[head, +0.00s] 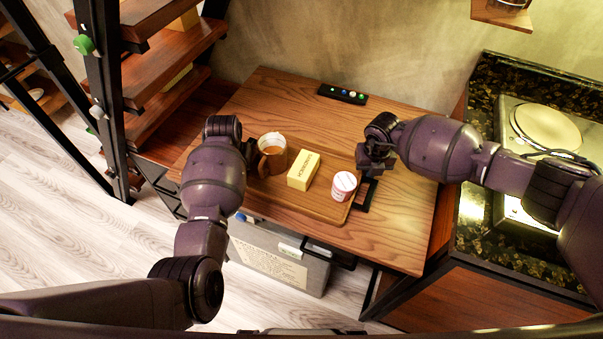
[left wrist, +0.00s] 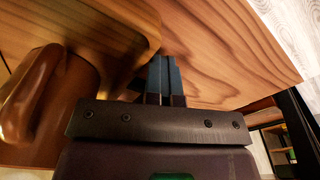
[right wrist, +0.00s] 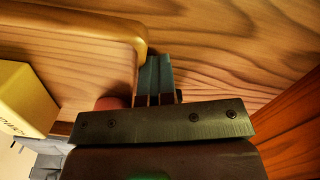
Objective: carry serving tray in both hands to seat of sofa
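The wooden serving tray (head: 315,204) lies flat on the wooden table. It carries a brown mug (head: 272,152), a yellow box (head: 303,170) and a white-and-red cup (head: 343,186). A dark handle-like loop (head: 366,196) shows at its right end. My right gripper (head: 374,170) is at that end; its fingers (right wrist: 154,78) are close together beside the tray's edge, seemingly shut on the handle. My left gripper is at the left end, mostly hidden by my arm in the head view; its fingers (left wrist: 165,80) are likewise together beside the tray's edge (left wrist: 153,35). The actual contacts are hidden.
A dark remote-like strip (head: 342,94) lies at the table's back. A stone counter with a hotplate (head: 545,125) stands at right. A grey bin (head: 280,262) is under the table's front. Pale floor is open at left.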

